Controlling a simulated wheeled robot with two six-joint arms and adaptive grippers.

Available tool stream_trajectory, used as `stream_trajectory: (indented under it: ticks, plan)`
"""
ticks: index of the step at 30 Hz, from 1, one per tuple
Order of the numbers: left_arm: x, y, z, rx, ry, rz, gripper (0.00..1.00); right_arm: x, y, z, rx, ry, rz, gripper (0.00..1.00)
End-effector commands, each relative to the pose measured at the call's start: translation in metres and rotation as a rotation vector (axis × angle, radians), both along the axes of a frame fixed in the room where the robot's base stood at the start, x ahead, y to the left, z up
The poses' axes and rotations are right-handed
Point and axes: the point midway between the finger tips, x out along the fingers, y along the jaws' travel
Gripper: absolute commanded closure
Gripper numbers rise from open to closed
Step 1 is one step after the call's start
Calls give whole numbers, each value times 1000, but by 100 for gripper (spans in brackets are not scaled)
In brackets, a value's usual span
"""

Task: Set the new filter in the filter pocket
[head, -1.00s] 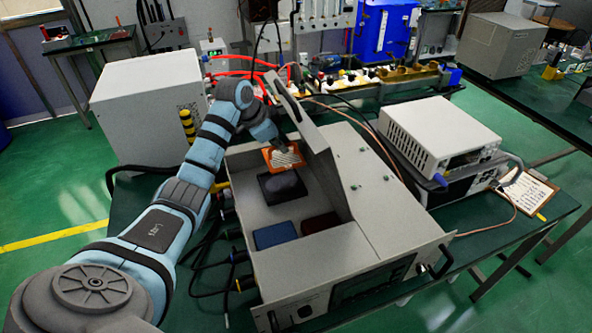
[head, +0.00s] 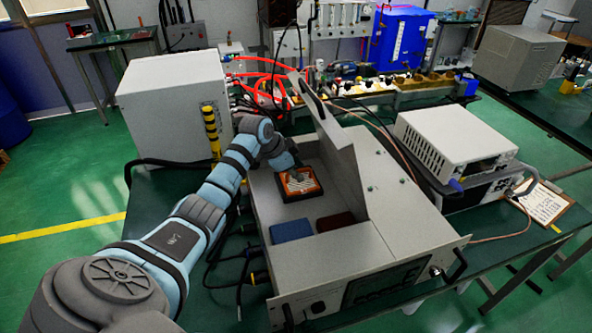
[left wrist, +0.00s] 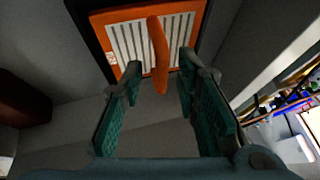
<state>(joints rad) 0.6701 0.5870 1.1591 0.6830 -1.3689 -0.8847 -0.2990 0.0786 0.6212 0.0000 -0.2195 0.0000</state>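The new filter (head: 299,186), orange-framed with white pleats, lies at the black filter pocket (head: 291,198) inside the open grey generator housing. In the left wrist view the filter (left wrist: 185,35) has the pocket's black rim (left wrist: 87,25) along its left side; its depth in the pocket is hard to tell. Its orange tab (left wrist: 158,60) sticks up between the fingertips of my left gripper (left wrist: 160,68). The fingers are apart, with visible gaps on both sides of the tab. In the head view the left gripper (head: 295,173) is above the filter. My right gripper is out of view.
A blue block (head: 291,229) and a dark red block (head: 335,223) sit nearer in the housing. The raised grey lid (head: 335,150) stands close to the right of the filter. A white instrument (head: 456,138) and a clipboard (head: 543,202) are farther right.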

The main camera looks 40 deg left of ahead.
Motion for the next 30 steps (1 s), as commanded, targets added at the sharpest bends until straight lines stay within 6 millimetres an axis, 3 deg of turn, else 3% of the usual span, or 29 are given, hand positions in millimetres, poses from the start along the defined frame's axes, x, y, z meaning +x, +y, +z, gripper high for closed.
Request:
stream_trajectory:
  ticks: [7, 15, 19, 30]
  plan:
    - [-8, 3, 15, 2, -2, 1, 71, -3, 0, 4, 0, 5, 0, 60]
    - [-44, 9, 74, 5, -2, 0, 71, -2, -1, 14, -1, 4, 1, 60]
    - [-57, 11, 95, 2, 0, 0, 71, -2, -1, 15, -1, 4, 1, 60]
    - [-63, 10, 102, -1, 1, 0, 71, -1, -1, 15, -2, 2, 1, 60]
